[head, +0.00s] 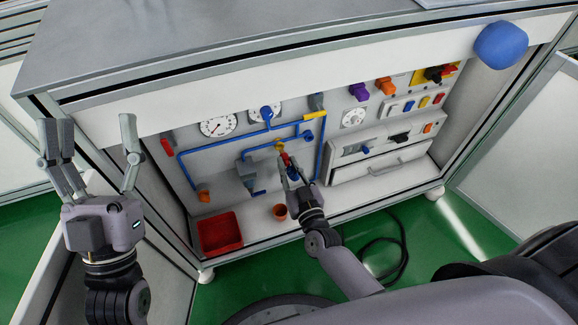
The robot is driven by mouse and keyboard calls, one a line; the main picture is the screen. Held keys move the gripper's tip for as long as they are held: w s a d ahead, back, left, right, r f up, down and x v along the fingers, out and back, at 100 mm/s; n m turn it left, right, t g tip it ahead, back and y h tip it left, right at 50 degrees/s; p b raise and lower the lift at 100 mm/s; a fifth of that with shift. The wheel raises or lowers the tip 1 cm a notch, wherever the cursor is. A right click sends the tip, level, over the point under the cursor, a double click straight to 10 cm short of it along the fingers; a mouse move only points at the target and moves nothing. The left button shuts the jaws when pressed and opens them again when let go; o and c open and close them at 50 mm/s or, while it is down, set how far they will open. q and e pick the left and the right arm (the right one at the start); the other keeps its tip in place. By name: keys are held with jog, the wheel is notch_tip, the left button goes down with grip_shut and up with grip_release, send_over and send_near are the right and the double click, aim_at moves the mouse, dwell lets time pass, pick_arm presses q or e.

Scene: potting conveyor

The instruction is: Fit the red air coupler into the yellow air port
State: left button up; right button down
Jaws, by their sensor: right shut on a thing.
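The red air coupler (285,159) is in the fingers of my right gripper (290,172), in front of the lower middle of the panel. My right gripper is shut on it. The yellow air port (280,146) is just above the coupler in the picture. The coupler's tip appears very near or against the port; I cannot tell whether it is touching or inside. The fingers hide part of the coupler. My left gripper (92,140) is open and empty at the left, in front of the cabinet's left end.
Blue pipes (222,148), gauges (217,126) and knobs cover the panel around the port. A red bin (220,233) and an orange pot (279,212) sit on the ledge below. A drawer unit (380,160) stands right of my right gripper. A black cable (400,262) lies on the green floor.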

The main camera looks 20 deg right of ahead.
aim_at(288, 165)
pick_arm(q)
jog(key=shift+w+f+g, duration=0.1)
jog(key=shift+w+g, duration=0.15)
jog(key=shift+g, duration=0.05)
dwell(0.5)
jog(key=shift+w+f, duration=0.1)
jog(key=shift+w+d+f+g, duration=0.2)
jog(key=shift+f+g, duration=0.1)
jog(key=shift+f, duration=0.1)
pick_arm(e)
jog(key=shift+w, duration=0.3)
pick_arm(q)
jog(key=shift+w+f, duration=0.1)
jog(key=shift+f, duration=0.1)
pick_arm(e)
jog(key=shift+w, duration=1.2)
jog(key=c, duration=1.4)
grip_release()
